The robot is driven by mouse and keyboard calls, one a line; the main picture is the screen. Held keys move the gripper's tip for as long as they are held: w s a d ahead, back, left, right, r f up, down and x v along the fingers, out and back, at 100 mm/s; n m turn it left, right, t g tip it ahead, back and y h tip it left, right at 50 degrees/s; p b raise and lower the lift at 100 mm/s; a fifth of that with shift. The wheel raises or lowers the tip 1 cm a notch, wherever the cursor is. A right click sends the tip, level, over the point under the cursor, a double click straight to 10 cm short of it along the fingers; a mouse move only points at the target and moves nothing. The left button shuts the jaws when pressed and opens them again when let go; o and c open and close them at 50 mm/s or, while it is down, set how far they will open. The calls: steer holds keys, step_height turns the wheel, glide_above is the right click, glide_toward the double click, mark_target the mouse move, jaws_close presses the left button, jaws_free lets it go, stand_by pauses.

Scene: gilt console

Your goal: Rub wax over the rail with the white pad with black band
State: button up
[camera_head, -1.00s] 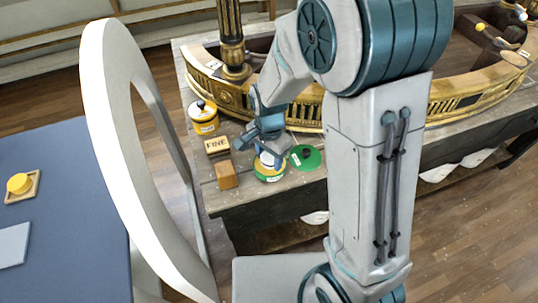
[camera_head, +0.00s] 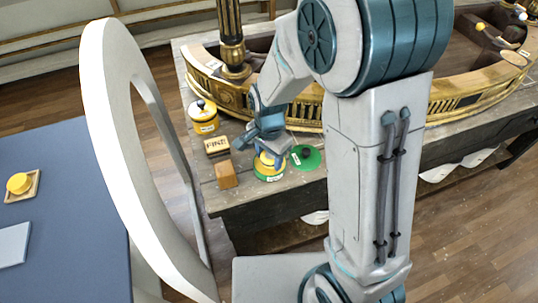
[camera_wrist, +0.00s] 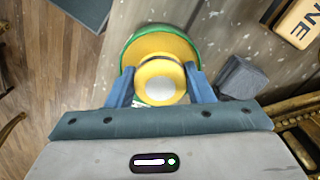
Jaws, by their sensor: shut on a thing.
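My gripper (camera_head: 268,150) is shut on a small round pad (camera_head: 268,160) right over an open green-rimmed tin of yellow wax (camera_head: 270,177). The tin (camera_wrist: 127,55) is directly beneath, and I cannot tell whether the pad touches the wax. The curved gilt rail (camera_head: 455,105) of the console lies behind the tin, partly hidden by my arm.
A green lid (camera_head: 312,161) lies right of the tin. A block marked FINE (camera_head: 217,145), a wooden block (camera_head: 226,175) and a yellow jar (camera_head: 204,122) stand to the left. A blue table (camera_head: 70,220) with a yellow round piece (camera_head: 18,184) is further left.

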steer(key=shift+s, duration=0.1)
steer(key=shift+r+p, duration=2.7)
steer(key=shift+r, duration=0.75)
